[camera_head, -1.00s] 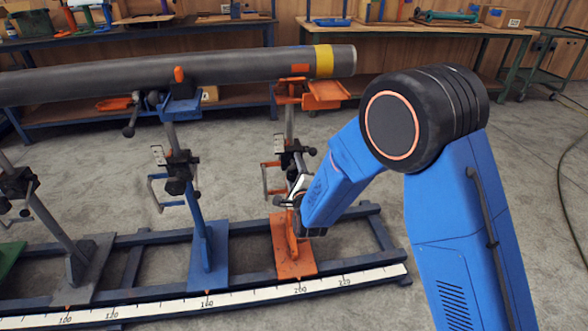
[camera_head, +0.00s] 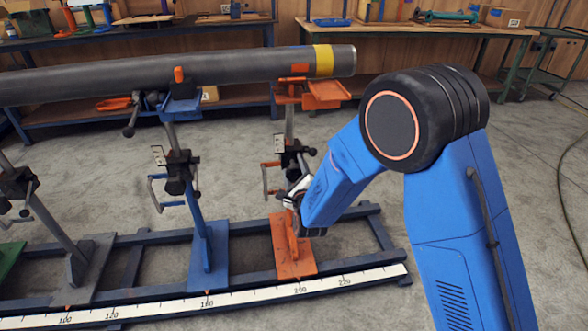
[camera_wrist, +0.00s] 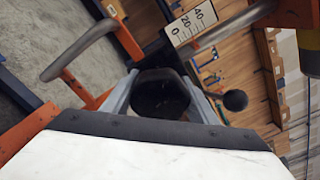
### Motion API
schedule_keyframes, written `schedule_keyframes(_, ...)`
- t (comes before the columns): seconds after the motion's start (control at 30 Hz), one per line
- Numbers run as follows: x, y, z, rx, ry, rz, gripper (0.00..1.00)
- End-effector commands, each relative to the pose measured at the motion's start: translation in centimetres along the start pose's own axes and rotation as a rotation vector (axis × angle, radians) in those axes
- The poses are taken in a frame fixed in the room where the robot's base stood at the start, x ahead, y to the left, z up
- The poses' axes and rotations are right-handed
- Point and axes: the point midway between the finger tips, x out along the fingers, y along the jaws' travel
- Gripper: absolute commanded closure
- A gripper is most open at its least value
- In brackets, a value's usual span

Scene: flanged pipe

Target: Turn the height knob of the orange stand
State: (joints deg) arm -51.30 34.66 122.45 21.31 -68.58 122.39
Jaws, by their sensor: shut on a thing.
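The orange stand (camera_head: 294,262) stands on the rail frame near its right end, with an orange cradle top (camera_head: 323,95) under the pipe's end. In the head view my gripper (camera_head: 293,200) is at the stand's post, below the black clamp block (camera_head: 292,159); my wrist hides the jaws' contact there. In the wrist view my gripper (camera_wrist: 161,92) has its two fingers on either side of a dark, faceted knob (camera_wrist: 160,98), shut on it. A white scale plate (camera_wrist: 191,21) marked 0, 20, 40 is just beyond. A black ball-ended lever (camera_wrist: 235,100) is right of the fingers.
A grey pipe (camera_head: 190,74) with a yellow band lies across the stands. A blue stand (camera_head: 206,247) is left of the orange one. A bent crank handle (camera_wrist: 82,47) is close on the left in the wrist view. Open floor (camera_head: 370,170) lies right of the stand.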

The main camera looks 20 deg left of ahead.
Motion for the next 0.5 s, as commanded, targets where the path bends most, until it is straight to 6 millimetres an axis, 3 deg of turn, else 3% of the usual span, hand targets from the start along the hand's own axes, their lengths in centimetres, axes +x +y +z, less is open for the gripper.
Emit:
schedule_keyframes(0.07,-0.11,0.16,-0.23,-0.001,0.004,0.004,0.69)
schedule_keyframes(0.1,-0.11,0.16,-0.22,-0.002,0.004,0.004,0.40)
schedule_keyframes(0.17,-0.10,0.14,-0.19,-0.002,0.003,0.003,0.28)
schedule_keyframes(0.5,-0.25,0.07,-0.07,-0.001,0.001,0.002,0.28)
